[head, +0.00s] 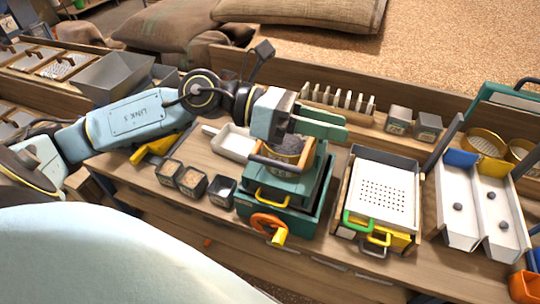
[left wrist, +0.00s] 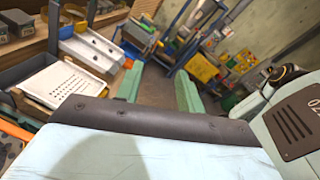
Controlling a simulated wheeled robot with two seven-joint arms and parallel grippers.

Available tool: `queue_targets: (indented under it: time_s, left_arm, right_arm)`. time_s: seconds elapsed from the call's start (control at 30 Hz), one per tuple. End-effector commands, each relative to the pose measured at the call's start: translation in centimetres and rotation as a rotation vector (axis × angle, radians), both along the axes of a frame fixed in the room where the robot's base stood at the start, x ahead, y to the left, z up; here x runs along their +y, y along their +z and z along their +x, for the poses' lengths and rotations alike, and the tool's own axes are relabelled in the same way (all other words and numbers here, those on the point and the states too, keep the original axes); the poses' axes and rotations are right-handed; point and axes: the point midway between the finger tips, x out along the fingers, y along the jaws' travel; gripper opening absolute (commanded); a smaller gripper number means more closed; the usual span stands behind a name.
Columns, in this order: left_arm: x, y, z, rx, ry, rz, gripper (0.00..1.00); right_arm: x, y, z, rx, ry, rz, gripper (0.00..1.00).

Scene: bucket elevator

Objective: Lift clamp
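My left gripper (head: 344,125) hangs over the green mill-like box (head: 282,213), its green fingers pointing right. In the left wrist view the two fingers (left wrist: 158,88) stand apart with nothing between them. The box has a round hopper of dark grains (head: 287,147) on top, a dark bar handle (head: 282,166), a yellow handle (head: 271,196) and an orange crank (head: 269,224) at its front. The gripper is above and behind the hopper; its body hides part of the top. I cannot tell which part is the clamp. My right gripper is in neither view.
Small sample boxes (head: 193,182) stand left of the green box. A perforated white tray (head: 384,193) and a two-channel white tray (head: 483,208) stand to its right. A slotted rack (head: 338,100) is behind. A yellow bracket (head: 155,148) lies under my left arm.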

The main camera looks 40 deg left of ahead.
Motion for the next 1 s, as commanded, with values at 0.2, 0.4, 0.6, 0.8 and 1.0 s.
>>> queue_targets:
  time_s: [0.2,0.4,0.6,0.8,1.0]
  left_arm:
    - [7.8,-5.4,-0.2,-0.164,-0.168,0.718,0.38]
    - [15.1,-6.5,0.0,-0.161,-0.215,1.098,0.38]
    - [16.9,-7.1,0.1,-0.145,-0.226,1.191,0.38]
    - [15.7,-10.1,0.9,-0.142,-0.229,1.184,0.38]
    - [14.2,-14.0,2.0,-0.143,-0.228,1.184,0.38]
  right_arm:
    - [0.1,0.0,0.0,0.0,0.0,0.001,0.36]
    - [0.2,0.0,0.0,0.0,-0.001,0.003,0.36]
    - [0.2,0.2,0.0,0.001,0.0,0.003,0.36]
    - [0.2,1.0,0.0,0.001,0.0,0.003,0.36]
    - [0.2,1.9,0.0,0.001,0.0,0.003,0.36]
